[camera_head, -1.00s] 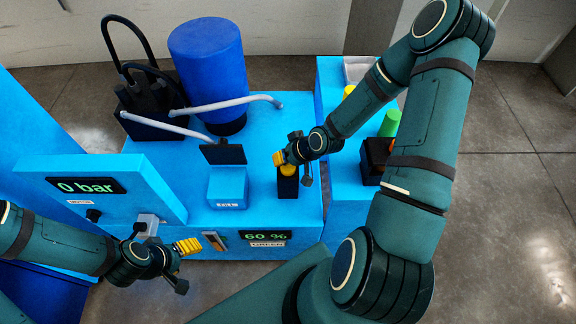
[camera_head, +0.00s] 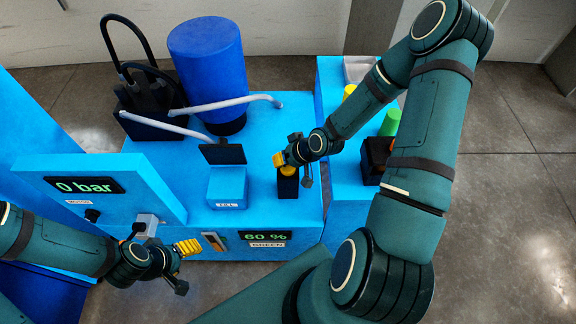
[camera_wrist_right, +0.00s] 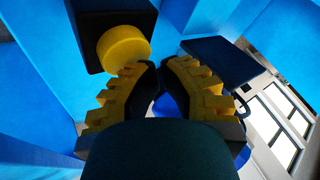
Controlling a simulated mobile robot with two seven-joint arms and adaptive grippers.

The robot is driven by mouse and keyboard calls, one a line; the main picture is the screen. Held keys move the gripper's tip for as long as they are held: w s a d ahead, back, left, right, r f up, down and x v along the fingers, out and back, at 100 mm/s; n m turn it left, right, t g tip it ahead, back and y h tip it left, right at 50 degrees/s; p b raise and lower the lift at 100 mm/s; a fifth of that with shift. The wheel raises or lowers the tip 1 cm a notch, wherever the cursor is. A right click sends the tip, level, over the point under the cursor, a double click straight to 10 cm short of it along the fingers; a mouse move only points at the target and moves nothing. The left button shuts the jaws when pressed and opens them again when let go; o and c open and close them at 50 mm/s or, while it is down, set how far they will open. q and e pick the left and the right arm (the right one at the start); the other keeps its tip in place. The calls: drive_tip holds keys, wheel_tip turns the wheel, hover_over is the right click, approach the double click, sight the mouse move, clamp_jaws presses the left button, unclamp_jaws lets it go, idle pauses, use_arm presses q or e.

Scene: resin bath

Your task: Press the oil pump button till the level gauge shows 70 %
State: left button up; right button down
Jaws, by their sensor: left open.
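A round yellow button on a black box (camera_head: 288,187) stands on the blue bench; in the right wrist view the yellow button (camera_wrist_right: 122,46) is close ahead of the fingertips. My right gripper (camera_head: 281,159) is at the button, its fingers close together with nothing between them. One fingertip overlaps the button's edge in the right wrist view; I cannot tell whether it presses. A display (camera_head: 265,236) on the bench front reads 60 % in green. My left gripper (camera_head: 189,247) is open and empty in front of the bench, left of that display.
A panel display (camera_head: 86,185) at left reads 0 bar. A blue drum (camera_head: 208,70) with grey hoses stands behind, and a small blue box with a dark screen (camera_head: 228,186) is left of the button. A side bench holds a green cylinder (camera_head: 390,122).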

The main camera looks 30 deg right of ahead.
sight(283, 167)
drive_tip(key=shift+f+b, duration=0.75)
drive_tip(key=shift+f, duration=0.2)
idle(0.8)
drive_tip(key=shift+r, duration=0.1)
drive_tip(key=shift+r+p, duration=1.1)
drive_tip(key=shift+r, duration=0.2)
wheel_tip(283, 167, up, 5)
drive_tip(key=p, duration=0.4)
idle(0.7)
